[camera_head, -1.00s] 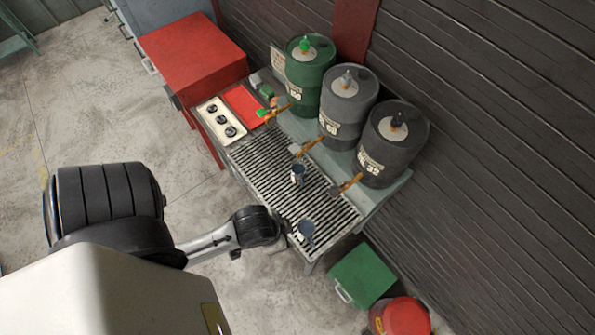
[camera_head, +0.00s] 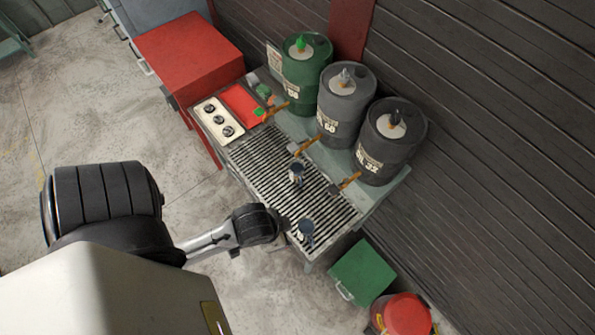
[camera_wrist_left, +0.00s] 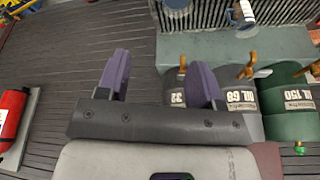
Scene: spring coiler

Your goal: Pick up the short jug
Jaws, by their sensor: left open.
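Two small blue-grey metal jugs stand on the slatted grate (camera_head: 262,165) of the bench. One jug (camera_head: 306,229) is near the grate's front right end, close to my left wrist. The other jug (camera_head: 296,172) is near the middle, by the taps. I cannot tell for sure which is shorter. In the left wrist view both are at the top edge, the end jug (camera_wrist_left: 177,8) partly cut off and the middle jug (camera_wrist_left: 243,15) to its right. My left gripper (camera_wrist_left: 160,82) is open and empty, apart from both jugs. My right gripper is not in view.
A green drum (camera_head: 304,80) and two grey drums (camera_head: 346,110) (camera_head: 390,150) with taps stand behind the grate against the dark slatted wall. A red cabinet (camera_head: 190,52) is at the left end.

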